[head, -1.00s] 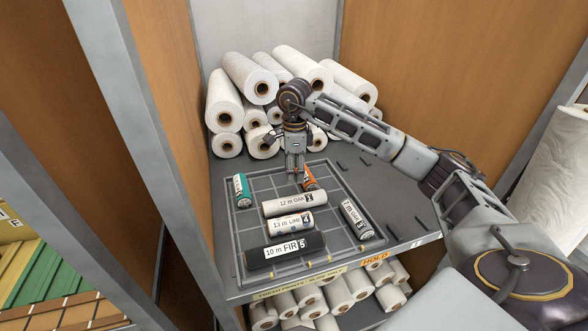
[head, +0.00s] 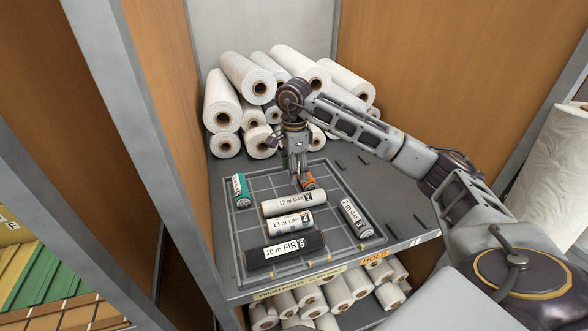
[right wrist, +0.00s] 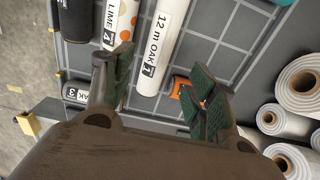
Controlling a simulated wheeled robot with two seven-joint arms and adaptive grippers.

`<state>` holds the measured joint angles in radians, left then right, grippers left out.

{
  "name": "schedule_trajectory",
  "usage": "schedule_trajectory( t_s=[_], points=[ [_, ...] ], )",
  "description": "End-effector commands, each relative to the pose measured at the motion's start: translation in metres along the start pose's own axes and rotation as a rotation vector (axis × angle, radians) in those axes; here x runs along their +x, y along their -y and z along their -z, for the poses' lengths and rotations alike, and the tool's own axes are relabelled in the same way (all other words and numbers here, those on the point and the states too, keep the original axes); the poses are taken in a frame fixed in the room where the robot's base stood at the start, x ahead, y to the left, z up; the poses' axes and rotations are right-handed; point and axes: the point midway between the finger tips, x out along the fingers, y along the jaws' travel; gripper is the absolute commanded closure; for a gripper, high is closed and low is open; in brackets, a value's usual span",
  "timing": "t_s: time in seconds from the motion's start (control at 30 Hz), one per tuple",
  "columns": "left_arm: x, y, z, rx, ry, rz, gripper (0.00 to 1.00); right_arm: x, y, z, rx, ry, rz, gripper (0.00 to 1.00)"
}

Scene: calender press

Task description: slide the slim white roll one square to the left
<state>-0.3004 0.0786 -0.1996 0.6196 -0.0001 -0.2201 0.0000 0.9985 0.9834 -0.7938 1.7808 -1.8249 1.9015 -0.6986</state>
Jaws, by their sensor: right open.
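The slim white roll, labelled 12 m OAK (head: 275,209), lies crosswise on the grid near its middle. It also shows in the right wrist view (right wrist: 168,35), with its labelled end between my fingers in the picture. I cannot tell whether a finger touches either roll. My left gripper is out of view.
The dotted 13 m LIME roll (head: 287,224) and black 10 m FIR roll (head: 283,251) lie in front. A teal roll (head: 240,190) is at left, 7 m OAK (head: 356,218) at right. Large white rolls (head: 222,103) are piled behind. Some left grid squares are bare.

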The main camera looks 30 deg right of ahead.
Motion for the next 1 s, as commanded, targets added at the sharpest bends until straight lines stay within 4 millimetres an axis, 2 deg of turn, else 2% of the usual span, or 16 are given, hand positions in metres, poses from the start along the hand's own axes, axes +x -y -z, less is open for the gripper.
schedule_trajectory(
  t_s=[0.27,0.47,1.0],
  points=[
    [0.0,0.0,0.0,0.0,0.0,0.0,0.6,0.002,0.0,0.0,0.001,0.0,-0.001,0.43],
    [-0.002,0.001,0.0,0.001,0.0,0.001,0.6,0.013,0.0,0.0,0.001,0.0,-0.002,0.43],
    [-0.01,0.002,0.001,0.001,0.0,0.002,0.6,0.075,-0.001,0.0,0.002,-0.001,-0.003,0.43]
  ],
)
